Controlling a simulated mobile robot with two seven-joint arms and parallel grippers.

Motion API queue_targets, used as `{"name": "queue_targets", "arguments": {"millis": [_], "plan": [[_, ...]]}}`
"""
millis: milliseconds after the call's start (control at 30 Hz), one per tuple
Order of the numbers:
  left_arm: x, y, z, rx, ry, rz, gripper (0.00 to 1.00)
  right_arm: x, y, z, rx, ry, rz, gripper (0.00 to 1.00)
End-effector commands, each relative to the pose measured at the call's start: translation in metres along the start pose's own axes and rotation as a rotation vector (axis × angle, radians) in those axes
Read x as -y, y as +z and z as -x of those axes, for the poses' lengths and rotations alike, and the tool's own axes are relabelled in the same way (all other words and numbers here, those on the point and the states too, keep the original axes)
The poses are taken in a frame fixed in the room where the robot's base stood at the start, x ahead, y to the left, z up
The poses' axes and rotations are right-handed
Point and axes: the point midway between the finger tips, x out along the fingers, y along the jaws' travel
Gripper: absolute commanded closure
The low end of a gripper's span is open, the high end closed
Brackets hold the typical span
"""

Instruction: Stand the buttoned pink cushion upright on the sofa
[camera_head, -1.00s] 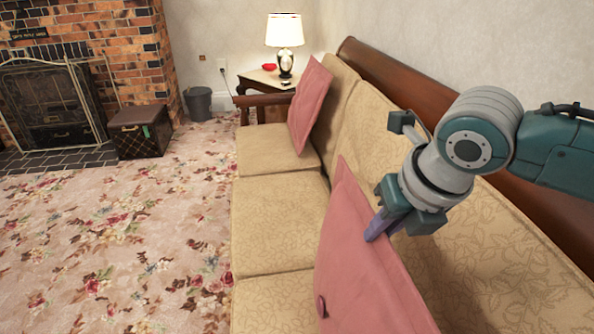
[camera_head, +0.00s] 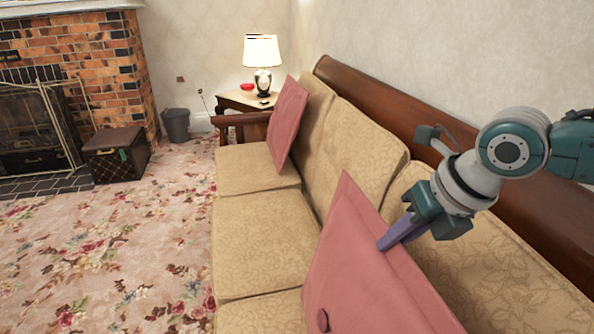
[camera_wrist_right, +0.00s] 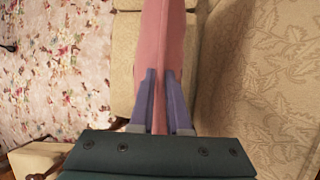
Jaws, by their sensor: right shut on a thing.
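The buttoned pink cushion (camera_head: 355,270) stands tilted on the near part of the sofa (camera_head: 255,235), with a round button low on its face and its lower part cut off by the frame. My right gripper (camera_head: 392,242) is shut on the cushion's upper edge. In the right wrist view the two purple fingers of the gripper (camera_wrist_right: 160,100) clasp the edge of the cushion (camera_wrist_right: 162,35) from both sides. A second pink cushion (camera_head: 288,122) leans against the backrest at the sofa's far end. My left gripper is not in view.
The wooden back rail (camera_head: 400,118) runs along the right, behind the backrest cushions. A side table (camera_head: 245,101) with a lamp (camera_head: 262,55) stands beyond the far armrest. A bin (camera_head: 176,125), a chest (camera_head: 117,154) and a fireplace are farther left. The flowered carpet (camera_head: 110,245) is open.

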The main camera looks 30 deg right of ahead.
Motion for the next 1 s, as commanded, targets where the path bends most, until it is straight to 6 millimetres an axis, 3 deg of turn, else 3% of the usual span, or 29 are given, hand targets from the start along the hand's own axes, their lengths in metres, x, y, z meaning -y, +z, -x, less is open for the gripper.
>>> {"name": "queue_targets", "arguments": {"millis": [700,1000], "plan": [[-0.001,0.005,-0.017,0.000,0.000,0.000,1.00,0.042,0.002,0.002,0.003,-0.001,0.000,1.00],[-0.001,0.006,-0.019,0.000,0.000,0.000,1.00,0.050,0.002,0.004,0.003,0.001,0.000,1.00]]}}
